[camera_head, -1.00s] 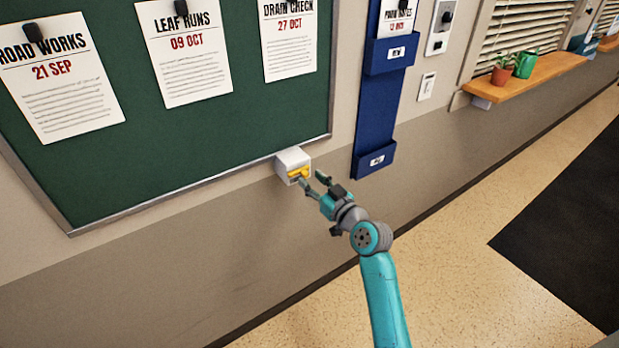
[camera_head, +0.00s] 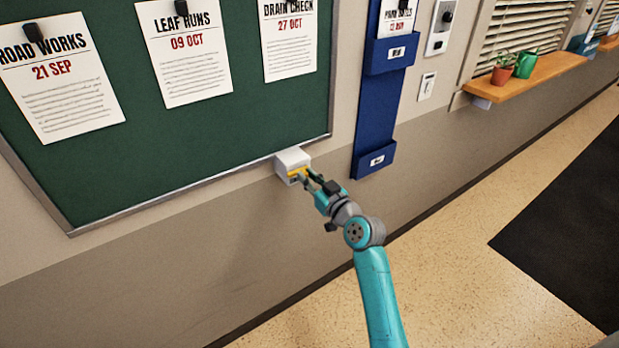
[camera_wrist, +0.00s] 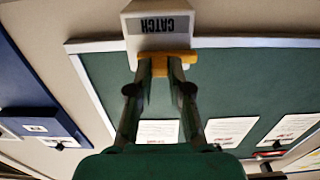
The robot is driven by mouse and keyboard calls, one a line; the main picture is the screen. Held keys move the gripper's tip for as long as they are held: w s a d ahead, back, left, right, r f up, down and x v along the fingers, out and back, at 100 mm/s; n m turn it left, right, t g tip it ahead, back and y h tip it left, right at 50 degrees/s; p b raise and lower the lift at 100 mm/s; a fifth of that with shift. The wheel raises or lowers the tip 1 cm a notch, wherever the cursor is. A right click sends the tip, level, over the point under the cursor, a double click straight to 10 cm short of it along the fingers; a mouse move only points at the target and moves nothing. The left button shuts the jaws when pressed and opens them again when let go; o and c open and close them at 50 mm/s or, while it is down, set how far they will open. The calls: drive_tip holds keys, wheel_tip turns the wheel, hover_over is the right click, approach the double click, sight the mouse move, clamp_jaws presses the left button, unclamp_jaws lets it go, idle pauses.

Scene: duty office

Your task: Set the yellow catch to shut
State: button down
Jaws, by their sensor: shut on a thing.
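The yellow catch (camera_head: 296,173) sits on the front of a small white box (camera_head: 292,160) at the lower edge of the green notice board. In the wrist view the yellow catch (camera_wrist: 180,56) lies across the box, below its dark "CATCH" label (camera_wrist: 160,24). My gripper (camera_head: 308,178) is at the catch, its fingers closed in on it. In the wrist view the fingertips of my gripper (camera_wrist: 161,66) meet the yellow part and hide some of it. The head view is too small to tell which position the catch is in.
The green board (camera_head: 200,140) with pinned notices fills the wall at left. A blue wall pocket (camera_head: 376,120) hangs to the right of the box. An orange shelf (camera_head: 530,78) with a plant and a green can is farther right. Bare wall and floor lie below.

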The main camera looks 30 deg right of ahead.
drive_tip(key=shift+a, duration=1.65)
drive_tip(key=c, duration=1.1)
unclamp_jaws()
drive_tip(key=shift+a, duration=0.15)
approach(291, 176)
drive_tip(key=s, duration=0.5)
drive_tip(key=shift+s+r, duration=0.1)
drive_tip(key=shift+s, duration=0.2)
drive_tip(key=shift+a, duration=0.1)
